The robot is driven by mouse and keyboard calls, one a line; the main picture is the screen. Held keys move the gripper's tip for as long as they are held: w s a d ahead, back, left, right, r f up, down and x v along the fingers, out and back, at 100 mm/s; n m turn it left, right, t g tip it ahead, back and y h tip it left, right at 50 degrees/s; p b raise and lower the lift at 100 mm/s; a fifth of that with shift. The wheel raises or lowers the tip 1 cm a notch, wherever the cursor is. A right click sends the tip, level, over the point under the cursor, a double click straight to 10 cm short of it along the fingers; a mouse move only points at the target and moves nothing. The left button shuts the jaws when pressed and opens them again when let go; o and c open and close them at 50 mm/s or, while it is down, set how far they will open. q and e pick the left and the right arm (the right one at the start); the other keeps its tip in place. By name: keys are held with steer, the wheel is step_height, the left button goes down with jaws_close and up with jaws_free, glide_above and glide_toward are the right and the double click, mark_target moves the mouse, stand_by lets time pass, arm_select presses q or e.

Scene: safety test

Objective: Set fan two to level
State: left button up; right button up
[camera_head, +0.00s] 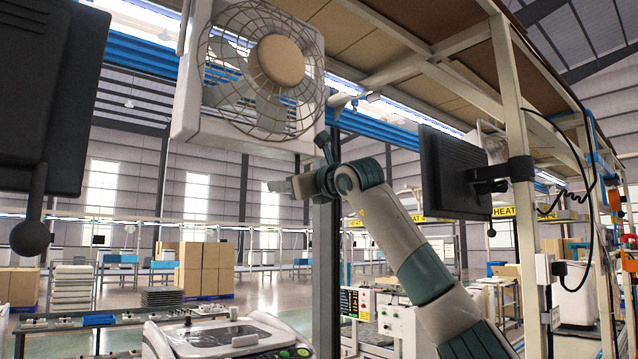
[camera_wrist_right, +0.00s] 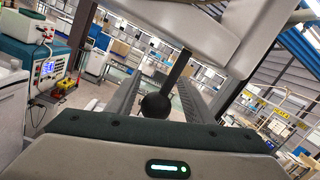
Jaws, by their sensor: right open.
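A white fan (camera_head: 262,75) with a wire guard hangs high in the middle of the head view. My right gripper (camera_head: 274,186) is below it, pointing left. In the right wrist view, a black lever (camera_wrist_right: 178,70) with a round ball knob (camera_wrist_right: 156,106) hangs between the spread fingers of my right gripper (camera_wrist_right: 162,85). The fingers are open; whether either touches the knob cannot be told. The lever's top end is near a pale housing (camera_wrist_right: 205,45). No fan number is readable. My left gripper is out of view.
A dark panel (camera_head: 60,90) with a hanging ball-ended lever (camera_head: 32,235) is close at the left. Another black panel (camera_head: 455,170) is mounted on a post (camera_head: 515,110) at the right. A white machine (camera_head: 215,335) stands below.

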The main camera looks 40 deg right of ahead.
arm_select(q)
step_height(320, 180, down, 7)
steer(key=b, duration=0.7)
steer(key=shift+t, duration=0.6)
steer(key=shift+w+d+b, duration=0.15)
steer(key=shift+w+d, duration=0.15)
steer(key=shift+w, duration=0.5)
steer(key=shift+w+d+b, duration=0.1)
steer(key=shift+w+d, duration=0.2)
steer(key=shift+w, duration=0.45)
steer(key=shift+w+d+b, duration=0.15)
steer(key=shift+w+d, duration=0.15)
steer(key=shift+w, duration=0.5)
arm_select(e)
steer(key=s+f, duration=0.1)
steer(key=s, duration=1.6)
steer(key=shift+d+f, duration=0.35)
steer(key=shift+d, duration=0.05)
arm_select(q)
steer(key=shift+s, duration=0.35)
arm_select(e)
steer(key=shift+w+f, duration=0.1)
